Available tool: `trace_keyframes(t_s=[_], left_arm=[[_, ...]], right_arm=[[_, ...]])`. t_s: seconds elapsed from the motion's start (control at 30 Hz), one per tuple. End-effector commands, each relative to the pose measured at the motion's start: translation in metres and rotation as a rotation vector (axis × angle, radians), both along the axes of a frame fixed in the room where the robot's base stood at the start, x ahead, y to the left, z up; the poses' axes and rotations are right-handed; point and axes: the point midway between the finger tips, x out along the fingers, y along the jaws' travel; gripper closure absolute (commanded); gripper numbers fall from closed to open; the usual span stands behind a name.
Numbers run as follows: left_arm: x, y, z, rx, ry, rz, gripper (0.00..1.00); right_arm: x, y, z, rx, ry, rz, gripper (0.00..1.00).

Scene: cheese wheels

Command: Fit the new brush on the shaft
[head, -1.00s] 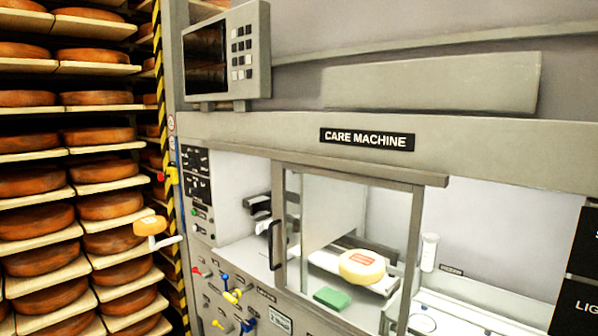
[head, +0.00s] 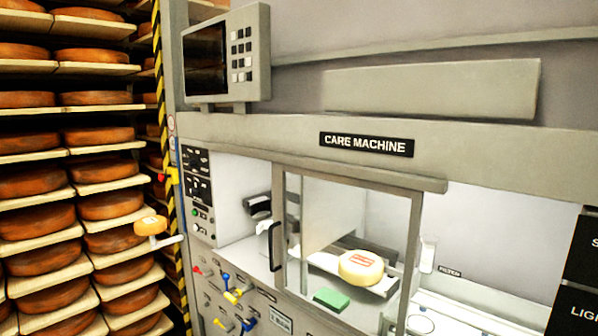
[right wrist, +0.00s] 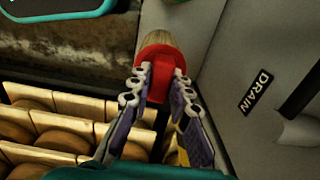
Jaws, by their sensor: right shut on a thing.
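In the right wrist view, my right gripper (right wrist: 160,92) is shut on a red brush (right wrist: 157,66) with pale tan bristles. The bristles point away from the gripper, toward the top of the picture. Neither gripper shows in the head view, and my left gripper is not in view. The care machine (head: 230,130) fills the middle and right of the head view. A dark part (head: 258,206) sits inside its chamber at the left, partly behind the door frame. I cannot make out the shaft clearly.
A framed glass door (head: 278,230) with a dark handle covers mid-chamber. Behind it lie a pale cheese wheel (head: 361,267) and a green block (head: 331,299). Cheese racks (head: 75,222) stand at left. In the wrist view, a grey panel labelled DRAIN (right wrist: 257,92) is close at right.

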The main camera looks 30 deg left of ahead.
Motion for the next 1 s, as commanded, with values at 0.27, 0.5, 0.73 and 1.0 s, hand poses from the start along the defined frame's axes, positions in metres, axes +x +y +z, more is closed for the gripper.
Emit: trace_keyframes(t_s=[0.27, 0.5, 0.73, 1.0], left_arm=[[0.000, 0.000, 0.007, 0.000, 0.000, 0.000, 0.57], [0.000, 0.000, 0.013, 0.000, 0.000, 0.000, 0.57], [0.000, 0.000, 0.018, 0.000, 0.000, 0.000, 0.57], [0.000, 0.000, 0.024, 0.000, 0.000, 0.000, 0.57]], right_arm=[[0.000, 0.000, 0.010, 0.000, 0.000, 0.000, 1.00], [0.000, 0.000, 0.018, 0.000, 0.000, 0.000, 1.00], [0.000, 0.000, 0.025, 0.000, 0.000, 0.000, 1.00], [0.000, 0.000, 0.033, 0.000, 0.000, 0.000, 1.00]])
